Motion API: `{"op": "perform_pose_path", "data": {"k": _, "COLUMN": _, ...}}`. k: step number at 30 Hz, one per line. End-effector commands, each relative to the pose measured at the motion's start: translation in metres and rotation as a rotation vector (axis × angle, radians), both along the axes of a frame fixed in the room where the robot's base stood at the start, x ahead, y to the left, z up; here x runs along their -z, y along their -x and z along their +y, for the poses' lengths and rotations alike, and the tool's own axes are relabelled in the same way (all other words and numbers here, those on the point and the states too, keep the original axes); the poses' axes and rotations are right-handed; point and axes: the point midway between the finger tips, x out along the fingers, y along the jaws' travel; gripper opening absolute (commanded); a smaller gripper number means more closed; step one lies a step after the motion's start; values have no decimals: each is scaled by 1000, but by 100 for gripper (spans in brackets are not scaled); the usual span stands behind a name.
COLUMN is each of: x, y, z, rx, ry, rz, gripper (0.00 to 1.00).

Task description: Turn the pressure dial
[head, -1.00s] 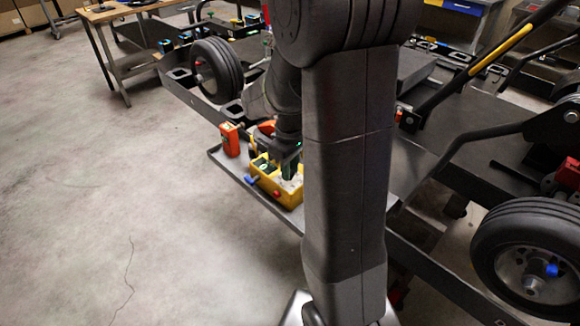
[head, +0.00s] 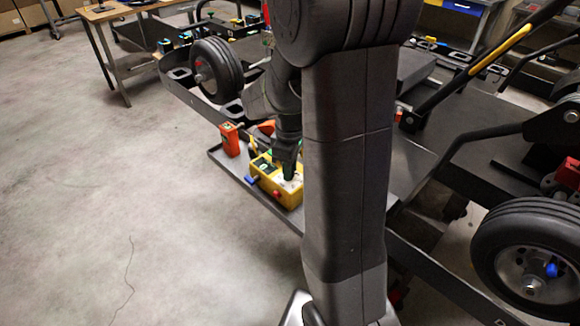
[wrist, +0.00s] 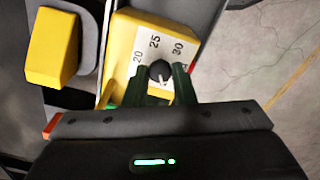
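The pressure dial is a small dark knob (wrist: 159,72) with a pale pointer, on a white scale plate (wrist: 133,30) marked 20, 25 and 30. The pointer faces the lower edge of the wrist view. The plate sits on a yellow box (wrist: 185,21), which also stands on a grey tray in the head view (head: 266,184). My gripper (wrist: 161,76) has its two green fingers on either side of the knob, with small gaps showing, so it looks open around it. In the head view my gripper (head: 289,171) reaches down onto the box, and the knob is hidden there.
An orange-red device (head: 230,140) stands on the tray (head: 228,167) left of the yellow box. A blue fitting (head: 252,180) and a red one (head: 277,195) stick out of the box front. Kart wheels (head: 217,72) and frames surround the tray. Floor at left is clear.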

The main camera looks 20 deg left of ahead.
Motion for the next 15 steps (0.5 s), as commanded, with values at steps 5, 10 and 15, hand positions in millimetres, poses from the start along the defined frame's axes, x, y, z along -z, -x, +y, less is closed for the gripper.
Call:
{"op": "perform_pose_path", "data": {"k": 5, "x": -1, "y": 0, "z": 0, "rx": -1, "ry": -1, "rz": -2, "gripper": 45}}
{"op": "perform_pose_path", "data": {"k": 10, "x": 0, "y": 0, "z": 0, "rx": 0, "ry": 0, "rz": -1, "gripper": 45}}
{"op": "perform_pose_path", "data": {"k": 15, "x": -8, "y": -1, "z": 1, "rx": 0, "ry": -2, "rz": -3, "gripper": 45}}
